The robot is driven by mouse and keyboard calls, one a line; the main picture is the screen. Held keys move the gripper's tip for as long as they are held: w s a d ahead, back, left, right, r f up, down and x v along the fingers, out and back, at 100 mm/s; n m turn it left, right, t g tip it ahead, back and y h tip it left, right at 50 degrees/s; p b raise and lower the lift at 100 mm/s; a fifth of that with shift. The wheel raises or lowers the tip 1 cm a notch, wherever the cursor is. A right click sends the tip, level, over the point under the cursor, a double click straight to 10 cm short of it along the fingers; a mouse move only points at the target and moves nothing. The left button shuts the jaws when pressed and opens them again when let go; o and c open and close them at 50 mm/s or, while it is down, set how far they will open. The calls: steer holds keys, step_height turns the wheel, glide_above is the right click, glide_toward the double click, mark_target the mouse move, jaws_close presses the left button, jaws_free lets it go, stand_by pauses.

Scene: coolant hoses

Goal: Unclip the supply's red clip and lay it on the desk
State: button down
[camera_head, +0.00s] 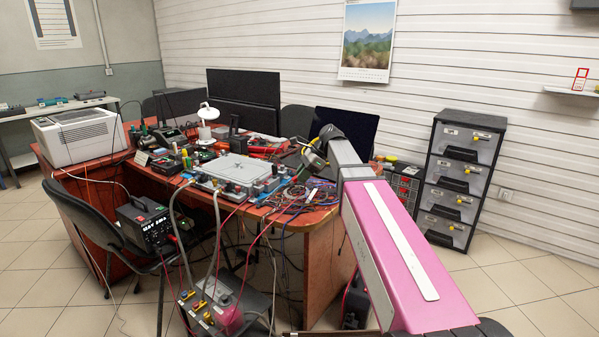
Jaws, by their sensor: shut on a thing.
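My gripper (312,160) is at the end of my pink arm, low over the right part of the wooden desk (320,194), by a tangle of red, blue and black leads (290,198). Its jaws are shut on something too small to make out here. Red leads run up from the floor-side unit to the desk near the jaws. I cannot pick out the red clip for sure. A black supply-like box (146,226) with a handle and front display sits on the chair at left. A grey unit with yellow and red fittings (207,302) stands in front of the desk.
A flat grey plate assembly (238,172) fills the desk's middle. Monitors (243,98) and a white lamp (208,112) stand behind. A white printer (80,136) is at left, a black drawer cabinet (458,182) at right. Hanging leads cross the desk's front edge.

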steer(key=shift+f, duration=3.3)
steer(key=c, duration=0.9)
jaws_free()
steer(key=shift+c, duration=0.2)
steer(key=v, duration=1.1)
steer(key=shift+d+f, duration=0.1)
